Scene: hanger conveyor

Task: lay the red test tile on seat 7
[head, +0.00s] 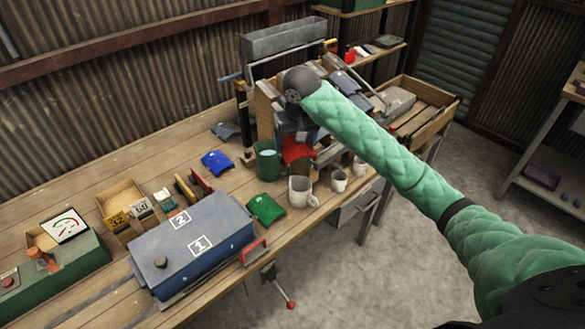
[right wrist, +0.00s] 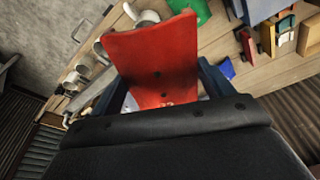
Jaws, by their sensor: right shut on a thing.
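The red test tile (head: 299,150) hangs below my right gripper (head: 293,128) in the head view, above the back half of the bench. In the right wrist view the red tile (right wrist: 155,50) fills the upper middle, with dark holes in it. My right gripper is shut on it; its dark blue fingers show at either side of the tile. No mark reading 7 can be made out, so I cannot tell which place is seat 7. Dark grey slabs (head: 345,82) sit on the rack behind my right arm, partly hidden. My left gripper is not in view.
A green cup (head: 266,160) and white mugs (head: 301,190) stand close to the tile. A blue box (head: 195,240) marked 1 and 2 stands at the front. Bare wood (head: 150,160) lies back left.

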